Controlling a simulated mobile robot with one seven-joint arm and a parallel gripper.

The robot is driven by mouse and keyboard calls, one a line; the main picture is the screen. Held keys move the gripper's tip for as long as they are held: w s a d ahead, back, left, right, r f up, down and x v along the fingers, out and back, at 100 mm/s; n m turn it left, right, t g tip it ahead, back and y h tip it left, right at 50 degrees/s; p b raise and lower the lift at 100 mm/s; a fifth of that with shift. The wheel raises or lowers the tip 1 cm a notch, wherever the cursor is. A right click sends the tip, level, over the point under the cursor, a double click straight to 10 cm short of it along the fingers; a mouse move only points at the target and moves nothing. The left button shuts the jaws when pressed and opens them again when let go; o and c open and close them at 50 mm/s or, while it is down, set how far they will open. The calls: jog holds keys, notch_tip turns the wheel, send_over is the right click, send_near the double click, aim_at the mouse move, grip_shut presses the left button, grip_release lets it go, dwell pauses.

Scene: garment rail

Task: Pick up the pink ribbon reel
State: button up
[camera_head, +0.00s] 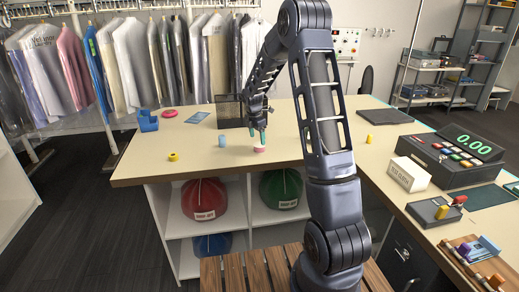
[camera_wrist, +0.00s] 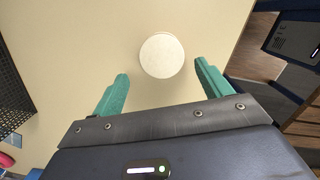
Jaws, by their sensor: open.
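The pink ribbon reel (camera_head: 260,149) stands on the tan counter (camera_head: 200,165) near its front edge, in the head view. It is short, pink at the side with a pale top. In the wrist view a round whitish top (camera_wrist: 162,55), which looks like the same reel, lies ahead of and between the fingertips. My gripper (camera_head: 257,135) is open and empty, pointing down just above the reel. Its teal fingers also show in the wrist view (camera_wrist: 161,77), one on each side of the disc with gaps. How far the fingertips are above the counter is hard to tell.
A light blue cylinder (camera_head: 222,141) and a yellow reel (camera_head: 174,156) stand to the left. A pink ring (camera_head: 170,113), a blue tape dispenser (camera_head: 148,121) and a dark mesh box (camera_head: 229,110) are further back. A yellow cylinder (camera_head: 369,139) and a till (camera_head: 450,150) are right.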

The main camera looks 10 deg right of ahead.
aim_at(259, 144)
jog(key=shift+d+f, duration=0.2)
jog(key=shift+f, duration=0.65)
jog(key=shift+d+f, duration=0.15)
jog(key=shift+f, duration=0.7)
jog(key=shift+d+f, duration=0.2)
jog(key=shift+f, duration=0.65)
jog(key=c, duration=1)
